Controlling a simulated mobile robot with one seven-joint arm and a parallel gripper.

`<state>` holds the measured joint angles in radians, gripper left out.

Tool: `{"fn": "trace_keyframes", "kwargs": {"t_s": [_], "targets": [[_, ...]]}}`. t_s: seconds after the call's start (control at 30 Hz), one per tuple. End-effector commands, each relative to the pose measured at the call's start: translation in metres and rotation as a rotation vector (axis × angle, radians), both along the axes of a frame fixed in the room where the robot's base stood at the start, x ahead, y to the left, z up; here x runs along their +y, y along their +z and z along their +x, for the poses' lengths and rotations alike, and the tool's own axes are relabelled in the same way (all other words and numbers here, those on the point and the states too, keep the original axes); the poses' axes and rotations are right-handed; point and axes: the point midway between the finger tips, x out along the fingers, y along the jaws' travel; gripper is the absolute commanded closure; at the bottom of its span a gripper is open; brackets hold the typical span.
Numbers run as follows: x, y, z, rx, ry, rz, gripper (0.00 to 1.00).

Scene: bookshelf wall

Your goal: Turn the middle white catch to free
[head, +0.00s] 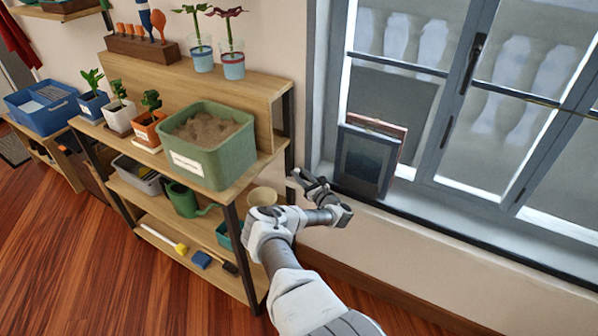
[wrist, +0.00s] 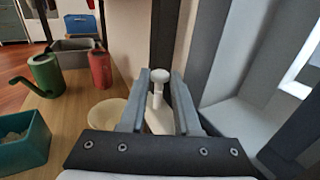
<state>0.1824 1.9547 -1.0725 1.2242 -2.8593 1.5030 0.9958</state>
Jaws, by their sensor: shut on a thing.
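A white catch (wrist: 158,77) with a rounded knob and a thin stem shows between the fingers of my gripper (wrist: 160,78) in the wrist view. My gripper is shut on it, one grey finger on each side. A pale plate-like part lies below the stem, partly hidden by the fingers. In the head view my gripper (head: 320,182) is between the shelf's right end and the window. The catch cannot be made out there, and I cannot tell which way it is turned. No other white catch is clearly visible.
The wooden shelf (head: 185,90) stands left of my arm, with a green sand bin (head: 213,155) on it. A green watering can (head: 185,200) and a beige pot (head: 262,196) are lower. A dark framed panel (head: 364,162) leans by the window (head: 460,100), close to my gripper.

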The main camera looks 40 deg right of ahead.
Motion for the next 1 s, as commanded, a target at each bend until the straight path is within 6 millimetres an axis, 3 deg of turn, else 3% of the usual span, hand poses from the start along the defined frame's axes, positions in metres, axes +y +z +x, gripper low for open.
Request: {"fn": "trace_keyframes", "kwargs": {"t_s": [0.4, 0.97, 1.0], "targets": [[-0.0046, -0.0026, -0.0003, -0.001, 0.205, 0.001, 1.0], [-0.0049, 0.0006, 0.0011, -0.004, 0.238, 0.0, 1.0], [-0.005, 0.0007, 0.0012, -0.005, 0.238, 0.0, 0.67]]}}
